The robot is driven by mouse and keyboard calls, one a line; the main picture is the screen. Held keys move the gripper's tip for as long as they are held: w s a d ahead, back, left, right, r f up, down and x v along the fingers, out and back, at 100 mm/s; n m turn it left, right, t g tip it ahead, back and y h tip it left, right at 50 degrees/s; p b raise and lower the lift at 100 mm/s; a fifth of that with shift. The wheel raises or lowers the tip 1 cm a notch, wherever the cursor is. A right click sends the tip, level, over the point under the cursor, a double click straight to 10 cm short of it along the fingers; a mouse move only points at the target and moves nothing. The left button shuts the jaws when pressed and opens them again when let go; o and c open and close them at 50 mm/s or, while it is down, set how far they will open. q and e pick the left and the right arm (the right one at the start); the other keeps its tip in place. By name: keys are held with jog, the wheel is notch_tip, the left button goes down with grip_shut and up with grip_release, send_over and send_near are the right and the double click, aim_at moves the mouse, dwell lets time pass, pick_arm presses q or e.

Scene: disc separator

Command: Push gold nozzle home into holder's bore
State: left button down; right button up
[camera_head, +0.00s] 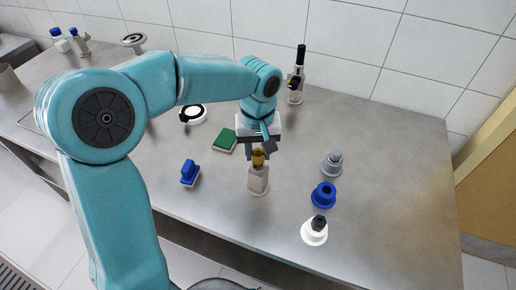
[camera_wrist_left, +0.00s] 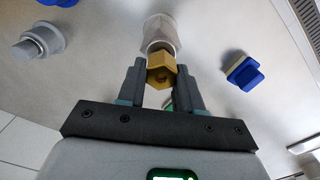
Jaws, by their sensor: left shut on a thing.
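The gold nozzle (camera_head: 258,158) stands at the top of the pale holder (camera_head: 258,181) on the steel table. My left gripper (camera_head: 262,151) comes down over it from above and is shut on the nozzle. In the left wrist view the hexagonal head of the nozzle (camera_wrist_left: 161,70) sits between the two fingers of my left gripper (camera_wrist_left: 161,84), with the whitish holder (camera_wrist_left: 161,32) directly beyond it. The nozzle is in line with the holder's top; how deep it sits in the bore is hidden. My right gripper is not in view.
A blue block (camera_head: 190,173) and a green pad (camera_head: 225,141) lie left of the holder. A grey stepped part (camera_head: 332,163), a blue ring part (camera_head: 323,195) and a white part with a dark top (camera_head: 314,233) stand to the right.

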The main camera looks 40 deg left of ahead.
pick_arm(q)
jog(key=shift+f, duration=0.2)
jog(key=shift+f+b, duration=0.75)
jog(key=shift+b, duration=0.05)
jog(key=c, duration=0.7)
grip_release()
jog(key=shift+o, duration=0.2)
jog(key=shift+r, duration=0.1)
notch_tip(320, 180, up, 20)
jog(key=p, duration=0.5)
jog(key=shift+p, duration=0.4)
